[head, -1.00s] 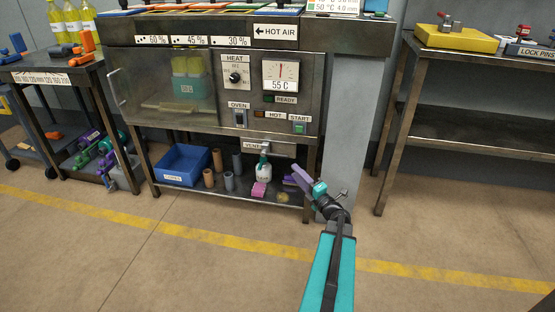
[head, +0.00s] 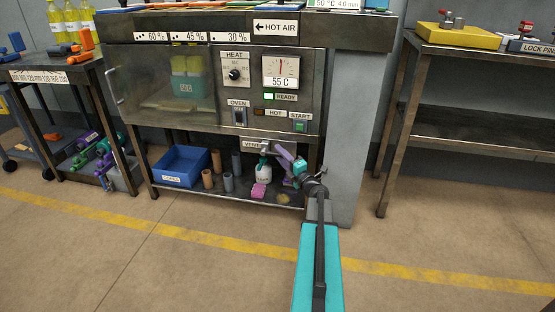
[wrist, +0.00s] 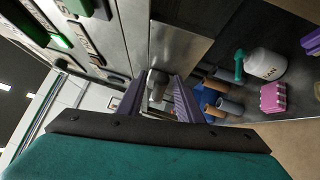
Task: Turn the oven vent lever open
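The vent lever is a small grey metal handle under the plate marked VENT (head: 254,145) at the bottom of the oven front. In the wrist view the lever (wrist: 157,82) sits between my two purple fingers, near their tips. My gripper (wrist: 158,90) appears open around it, with a narrow gap at the sides; contact cannot be made out. In the head view my gripper (head: 281,154) is just below and right of the VENT plate, and its fingers partly hide the lever. The oven (head: 224,75) has its green READY lamp (head: 268,97) lit.
Below, the shelf holds a blue bin (head: 181,166), several brown and grey cylinders, a white spray bottle (head: 263,172) and a pink block (head: 258,190). A grey post (head: 349,140) stands right of the oven. The floor in front is clear.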

